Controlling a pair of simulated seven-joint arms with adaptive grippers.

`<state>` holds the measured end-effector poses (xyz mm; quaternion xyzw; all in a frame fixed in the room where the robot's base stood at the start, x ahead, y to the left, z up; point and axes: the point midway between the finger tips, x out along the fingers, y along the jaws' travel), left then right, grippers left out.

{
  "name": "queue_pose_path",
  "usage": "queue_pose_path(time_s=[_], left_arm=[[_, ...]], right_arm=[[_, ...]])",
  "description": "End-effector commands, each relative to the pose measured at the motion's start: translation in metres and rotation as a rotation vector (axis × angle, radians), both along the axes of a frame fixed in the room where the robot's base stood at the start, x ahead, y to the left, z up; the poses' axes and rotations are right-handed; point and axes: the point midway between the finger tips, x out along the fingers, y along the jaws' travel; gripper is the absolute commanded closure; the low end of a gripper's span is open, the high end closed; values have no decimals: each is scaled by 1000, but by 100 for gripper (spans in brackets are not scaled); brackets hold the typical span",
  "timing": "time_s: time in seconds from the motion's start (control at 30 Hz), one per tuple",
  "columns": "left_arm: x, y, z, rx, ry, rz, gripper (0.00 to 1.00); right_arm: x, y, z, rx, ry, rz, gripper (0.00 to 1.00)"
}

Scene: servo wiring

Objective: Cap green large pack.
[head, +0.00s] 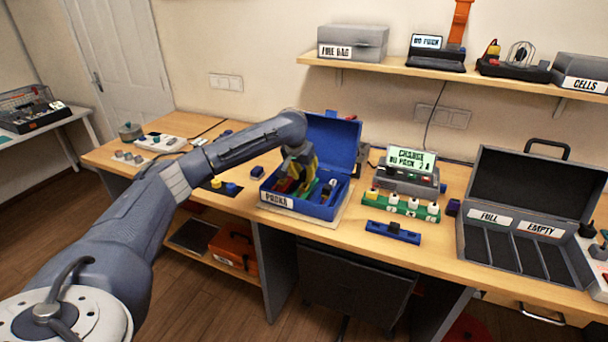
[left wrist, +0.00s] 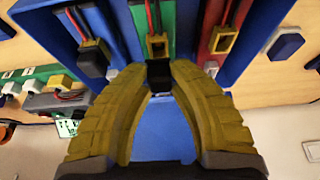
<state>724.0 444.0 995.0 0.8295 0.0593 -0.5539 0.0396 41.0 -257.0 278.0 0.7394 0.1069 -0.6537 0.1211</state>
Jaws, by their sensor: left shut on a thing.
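The open blue box (head: 310,211) labelled PACKS holds a red, a green and a blue pack. My left gripper (head: 300,186) reaches down into it. In the left wrist view its yellow fingers (left wrist: 159,78) are shut on a small black cap (left wrist: 159,74). The cap is right by the yellow connector (left wrist: 158,45) of the green pack (left wrist: 154,14); I cannot tell whether they touch. The red pack's connector (left wrist: 222,41) is open. A dark cap (left wrist: 92,62) sits at the blue pack's connector. My right gripper is out of view.
The box's raised lid (head: 333,145) stands behind the gripper. A loose blue piece (head: 258,171) lies left of the box. Right of it are a charger (head: 408,180) with a screen, a green strip (head: 402,207) and a blue bar (head: 393,232). An open grey case (head: 478,253) stands farther right.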

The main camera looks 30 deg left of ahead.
Motion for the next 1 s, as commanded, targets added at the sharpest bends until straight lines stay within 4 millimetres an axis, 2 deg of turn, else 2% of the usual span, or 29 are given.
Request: queue_pose_path(time_s=[0.43,1.0], left_arm=[[0,0,-1,0,0,0,99],[0,0,-12,0,1,0,99]], right_arm=[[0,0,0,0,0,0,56],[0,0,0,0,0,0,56]])
